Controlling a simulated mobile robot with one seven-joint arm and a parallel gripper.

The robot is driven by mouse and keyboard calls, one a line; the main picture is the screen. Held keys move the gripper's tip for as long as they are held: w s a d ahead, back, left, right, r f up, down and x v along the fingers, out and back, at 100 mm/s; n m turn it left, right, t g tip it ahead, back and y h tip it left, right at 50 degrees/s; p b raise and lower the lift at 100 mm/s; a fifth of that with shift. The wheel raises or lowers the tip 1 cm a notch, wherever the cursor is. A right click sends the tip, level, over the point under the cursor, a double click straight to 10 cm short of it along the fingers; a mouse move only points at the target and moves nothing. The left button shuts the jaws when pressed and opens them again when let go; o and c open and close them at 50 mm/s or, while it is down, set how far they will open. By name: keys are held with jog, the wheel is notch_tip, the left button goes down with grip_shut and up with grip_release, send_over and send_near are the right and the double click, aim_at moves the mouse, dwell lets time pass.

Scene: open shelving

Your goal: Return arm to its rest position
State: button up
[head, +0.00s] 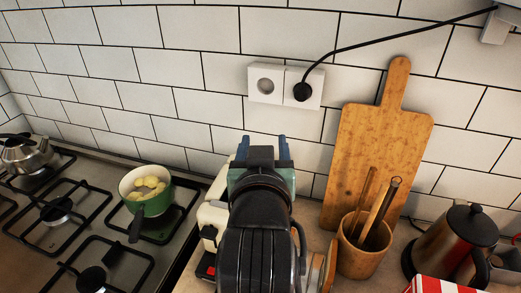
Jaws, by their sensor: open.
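My gripper (263,146) is in the middle of the head view, at the end of my dark arm. Its two blue fingertips stand apart and point away from me toward the tiled wall. The gripper is open, and nothing shows between its fingers. It is above the counter, over or in front of a cream-coloured appliance (212,214) that my arm partly hides. The arm covers much of the counter in the lower middle.
A stove (98,240) with a green pot (150,197) and a kettle (24,153) is at left. A cutting board (385,125) leans on the wall at right, behind a utensil cup (362,250).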

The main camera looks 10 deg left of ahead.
jog(key=s+d+r+t, duration=0.2)
jog(key=s+r+t, duration=0.2)
jog(key=r, duration=0.6)
jog(key=s+d+r+m+t+h, duration=0.1)
jog(key=s+d+r+t, duration=0.2)
jog(key=r, duration=0.7)
jog(key=s+d+r+m+t+h, duration=0.1)
jog(key=s+d+r+t, duration=0.1)
jog(key=s+r+t, duration=0.2)
notch_tip(320, 180, up, 6)
jog(key=s, duration=0.3)
jog(key=shift+d+t, duration=0.3)
